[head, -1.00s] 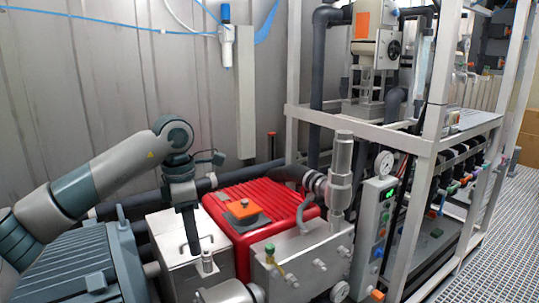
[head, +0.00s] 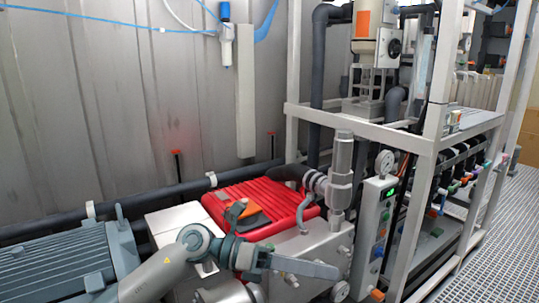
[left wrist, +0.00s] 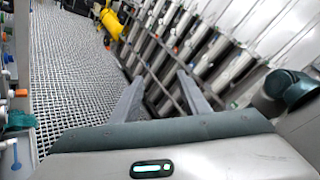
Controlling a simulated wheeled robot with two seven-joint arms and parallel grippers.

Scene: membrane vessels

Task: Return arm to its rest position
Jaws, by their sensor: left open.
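My left arm (head: 165,272) comes in from the lower left in the head view, low over the pump equipment. My left gripper (head: 325,271) points to the right, in front of the steel box beside the red machine; its fingers look like one bar from this side. In the left wrist view the two fingers (left wrist: 160,88) stand apart with nothing between them, so it is open and empty. My right gripper is not in view.
The red machine (head: 288,199) and a grey ribbed motor (head: 60,262) lie around the arm. A control box with green display (head: 370,235) and a white frame (head: 292,95) stand right. Grating floor (head: 500,220) is clear. The wrist view shows a yellow object (left wrist: 111,22).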

